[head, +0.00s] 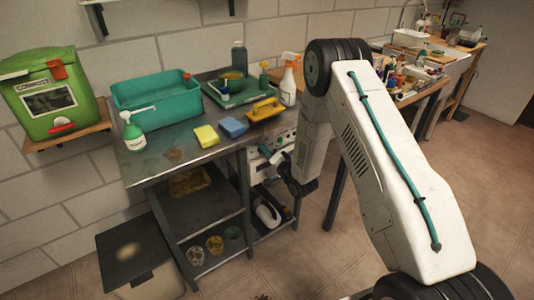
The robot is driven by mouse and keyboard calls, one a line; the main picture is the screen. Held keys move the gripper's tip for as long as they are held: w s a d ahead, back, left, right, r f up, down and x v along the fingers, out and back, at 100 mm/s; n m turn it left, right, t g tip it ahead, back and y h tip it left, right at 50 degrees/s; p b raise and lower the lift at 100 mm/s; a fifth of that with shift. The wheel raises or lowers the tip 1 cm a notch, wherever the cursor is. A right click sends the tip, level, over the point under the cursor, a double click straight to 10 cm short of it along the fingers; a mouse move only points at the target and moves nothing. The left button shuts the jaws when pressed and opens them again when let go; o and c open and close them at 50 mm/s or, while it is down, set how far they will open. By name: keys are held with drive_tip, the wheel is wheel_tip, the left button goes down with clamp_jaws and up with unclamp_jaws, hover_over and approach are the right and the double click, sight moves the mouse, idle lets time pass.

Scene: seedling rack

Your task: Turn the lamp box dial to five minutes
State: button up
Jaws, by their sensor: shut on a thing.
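The lamp box (286,138) appears to be the pale panel with small dark and green controls on the front of the metal bench, right of the shelves. My gripper (268,154) is at the front of this box, reaching in from the right. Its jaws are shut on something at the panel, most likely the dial. The dial itself and its pointer are hidden by the gripper and too small to read. My arm covers the panel's right side.
The metal bench (180,168) carries a teal tub (158,97), yellow (206,136) and blue (233,127) sponges, a yellow-handled tool (265,110) and bottles. A white jug (268,213) stands on the shelf below. A lidded bin (135,248) is front left. Open floor lies at front.

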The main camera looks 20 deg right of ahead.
idle(0.4)
drive_tip(key=o, duration=1)
drive_tip(key=v, duration=0.7)
drive_tip(key=shift+s, duration=0.4)
